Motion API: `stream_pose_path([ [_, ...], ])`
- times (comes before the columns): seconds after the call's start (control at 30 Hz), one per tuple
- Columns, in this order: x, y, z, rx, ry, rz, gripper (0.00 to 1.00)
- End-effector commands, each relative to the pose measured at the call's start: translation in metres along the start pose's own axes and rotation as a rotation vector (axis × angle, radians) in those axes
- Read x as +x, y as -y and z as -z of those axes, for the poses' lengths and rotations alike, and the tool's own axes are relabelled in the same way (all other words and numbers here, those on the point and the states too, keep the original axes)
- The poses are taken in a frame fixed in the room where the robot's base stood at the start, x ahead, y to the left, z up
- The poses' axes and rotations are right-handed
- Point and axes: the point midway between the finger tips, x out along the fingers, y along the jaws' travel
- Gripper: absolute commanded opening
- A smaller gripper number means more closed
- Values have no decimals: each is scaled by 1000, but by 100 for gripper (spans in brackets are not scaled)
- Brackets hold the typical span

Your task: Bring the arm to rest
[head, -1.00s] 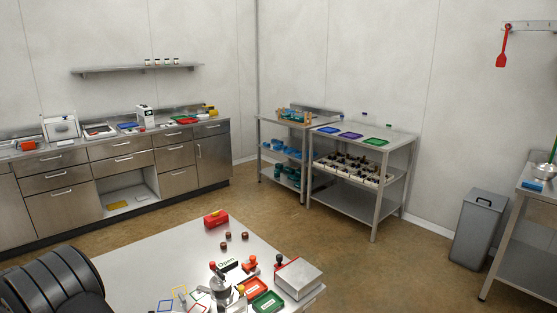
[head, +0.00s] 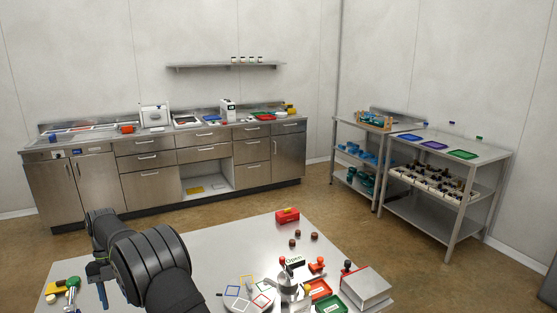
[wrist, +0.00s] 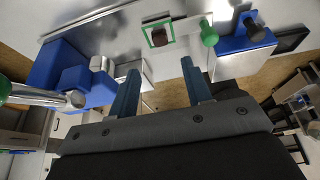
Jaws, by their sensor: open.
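My gripper (wrist: 160,85) shows in the wrist view with its two blue fingers apart and nothing between them. In the head view my arm reaches over the left part of the steel table (head: 215,228), and a blue finger of the gripper (head: 103,295) shows below the wrist. The rest of the gripper is hidden by the arm there.
A blue fixture (wrist: 80,78) stands left of the fingers in the wrist view. The table's middle back is clear.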

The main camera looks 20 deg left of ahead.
Motion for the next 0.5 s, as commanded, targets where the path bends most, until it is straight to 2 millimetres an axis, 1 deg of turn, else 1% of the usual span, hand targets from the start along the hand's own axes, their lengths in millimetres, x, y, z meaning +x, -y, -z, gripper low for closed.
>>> stream_pose_path([
  [0.17,31,0,1,0,-2,1,45],
  [0.5,100,0,1,0,-1,1,45],
])
